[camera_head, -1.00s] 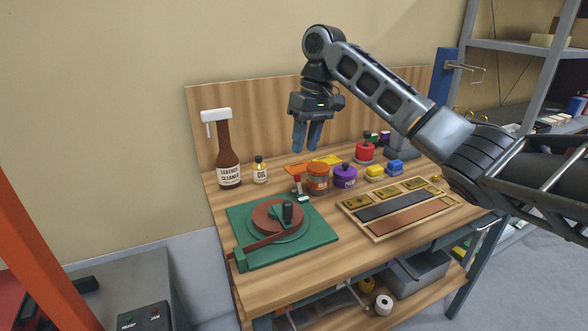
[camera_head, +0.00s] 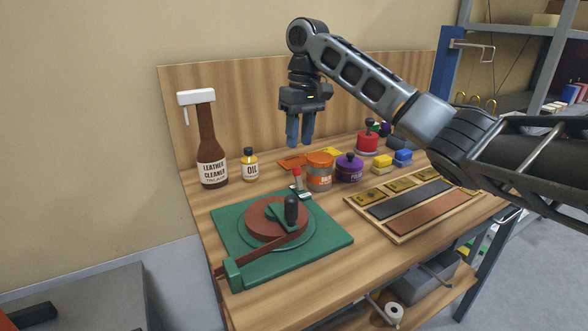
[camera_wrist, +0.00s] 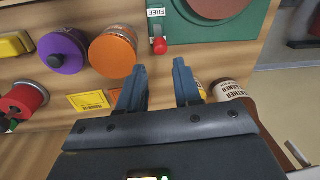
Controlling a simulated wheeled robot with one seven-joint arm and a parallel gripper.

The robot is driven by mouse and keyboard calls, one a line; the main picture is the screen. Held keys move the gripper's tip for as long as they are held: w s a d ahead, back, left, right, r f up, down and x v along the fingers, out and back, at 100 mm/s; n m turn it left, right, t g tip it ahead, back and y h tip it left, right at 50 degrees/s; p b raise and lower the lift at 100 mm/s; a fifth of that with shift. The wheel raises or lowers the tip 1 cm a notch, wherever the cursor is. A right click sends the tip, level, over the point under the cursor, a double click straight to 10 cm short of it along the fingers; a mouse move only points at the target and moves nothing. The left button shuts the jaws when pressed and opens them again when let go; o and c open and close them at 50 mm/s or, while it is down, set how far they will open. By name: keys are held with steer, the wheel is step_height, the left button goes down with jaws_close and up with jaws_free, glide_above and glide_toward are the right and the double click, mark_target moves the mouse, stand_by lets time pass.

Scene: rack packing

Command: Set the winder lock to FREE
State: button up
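The winder is a green base (camera_head: 325,237) with a red-brown disc (camera_head: 262,210) and a black-knobbed crank (camera_head: 291,209) on the bench. Its lock lever has a red knob (camera_head: 297,172) at the back edge of the base. In the wrist view the red knob (camera_wrist: 159,46) shows just below a white FREE label (camera_wrist: 155,12); any other setting label is out of sight, so I cannot tell the lock's setting. My gripper (camera_head: 299,143) points down above and behind the lever, empty, its fingers apart. In the wrist view the gripper's fingertips (camera_wrist: 159,67) lie close below the knob in the picture.
An orange jar (camera_head: 319,172) and a purple jar (camera_head: 349,169) stand right of the lever. An oil bottle (camera_head: 250,166) and a leather cleaner bottle (camera_head: 210,158) stand to its left. A wooden tray (camera_head: 396,237) is at the right. A backboard (camera_head: 235,95) rises behind.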

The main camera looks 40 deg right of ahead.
mark_target(298, 178)
steer(key=f, duration=0.7)
steer(key=shift+a+f+b, duration=0.15)
steer(key=shift+a+b, duration=0.2)
steer(key=shift+c, duration=0.3)
jaws_close()
